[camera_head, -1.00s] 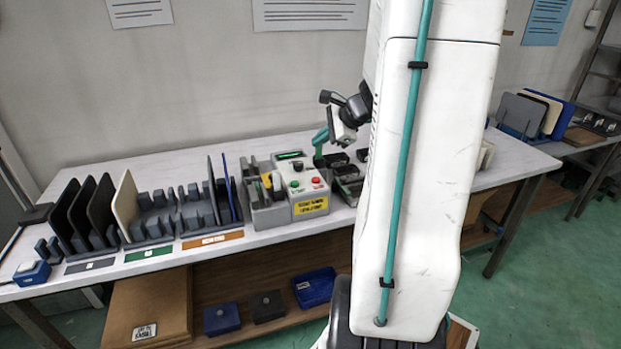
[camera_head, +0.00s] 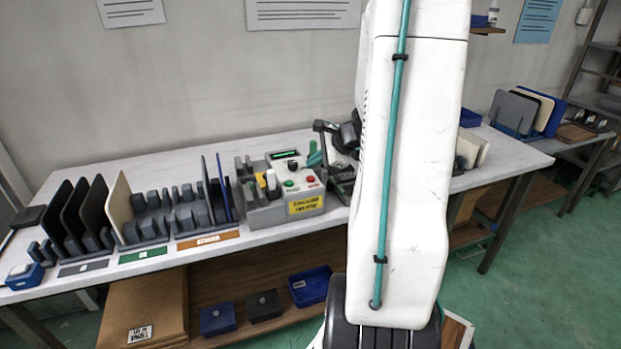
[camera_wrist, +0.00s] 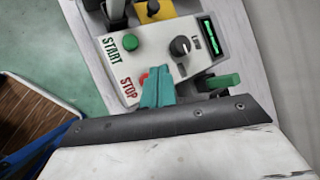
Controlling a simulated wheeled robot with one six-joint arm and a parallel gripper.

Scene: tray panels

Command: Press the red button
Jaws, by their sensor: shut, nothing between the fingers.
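The red button (camera_head: 310,179) is on the sloped top of a light grey control box (camera_head: 318,195), to the right of a green button (camera_head: 289,183). In the wrist view the red button (camera_wrist: 143,79) lies by the word STOP, partly hidden by my fingers. The green button (camera_wrist: 131,42) is by the word START. My gripper (camera_wrist: 156,72) is shut and empty, its teal fingertips right beside the red button in this view. In the head view my gripper (camera_head: 314,160) is just above and behind the red button. I cannot tell whether it touches.
Panel racks (camera_head: 188,215) stand to the left on the white table. Grey trays (camera_head: 262,208) adjoin the box.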

